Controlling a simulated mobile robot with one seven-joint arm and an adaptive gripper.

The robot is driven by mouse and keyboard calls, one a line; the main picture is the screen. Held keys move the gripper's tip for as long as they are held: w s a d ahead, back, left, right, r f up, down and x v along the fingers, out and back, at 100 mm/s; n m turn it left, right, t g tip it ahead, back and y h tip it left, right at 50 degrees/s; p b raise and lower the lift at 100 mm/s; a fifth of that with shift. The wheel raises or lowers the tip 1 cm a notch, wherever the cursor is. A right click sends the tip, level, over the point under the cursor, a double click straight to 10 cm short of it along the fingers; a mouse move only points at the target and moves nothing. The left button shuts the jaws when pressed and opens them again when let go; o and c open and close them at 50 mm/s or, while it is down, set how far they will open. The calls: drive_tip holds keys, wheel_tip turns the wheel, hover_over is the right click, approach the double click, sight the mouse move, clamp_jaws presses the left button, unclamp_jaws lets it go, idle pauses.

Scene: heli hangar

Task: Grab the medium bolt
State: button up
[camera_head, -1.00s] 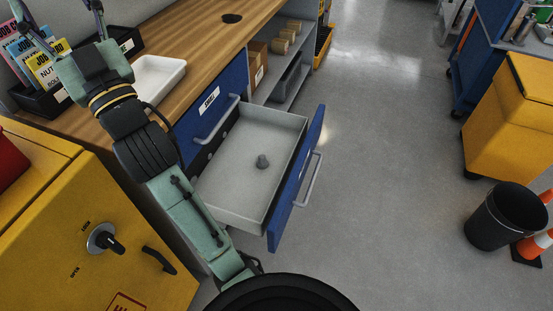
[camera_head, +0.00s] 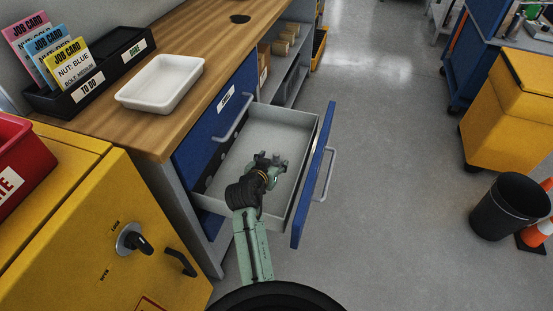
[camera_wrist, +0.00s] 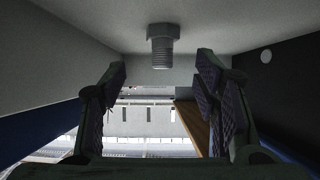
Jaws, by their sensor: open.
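A grey bolt (camera_wrist: 162,45) is in the open drawer (camera_head: 302,125). In the wrist view it stands on its head on the drawer floor, which shows at the top of that picture, with the threaded shank towards the picture's bottom. My gripper (camera_wrist: 164,68) is open and empty, with one finger on each side of the bolt's line and the bolt a little beyond the fingertips. In the head view my gripper (camera_head: 271,162) is inside the drawer, low over its floor, and hides the bolt. I cannot judge the bolt's size against others.
The drawer walls and blue front (camera_head: 313,180) surround my gripper closely. A wooden bench (camera_head: 150,130) holds a white tray (camera_head: 160,82) and a black job card box (camera_head: 90,85). A yellow cabinet (camera_head: 95,225) stands at the left.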

sight(275, 158)
drive_tip(key=p+x, duration=0.1)
drive_tip(key=x, duration=0.4)
drive_tip(key=shift+w+f, duration=0.15)
drive_tip(key=shift+w, duration=0.15)
drive_tip(key=shift+c, duration=0.6)
clamp_jaws()
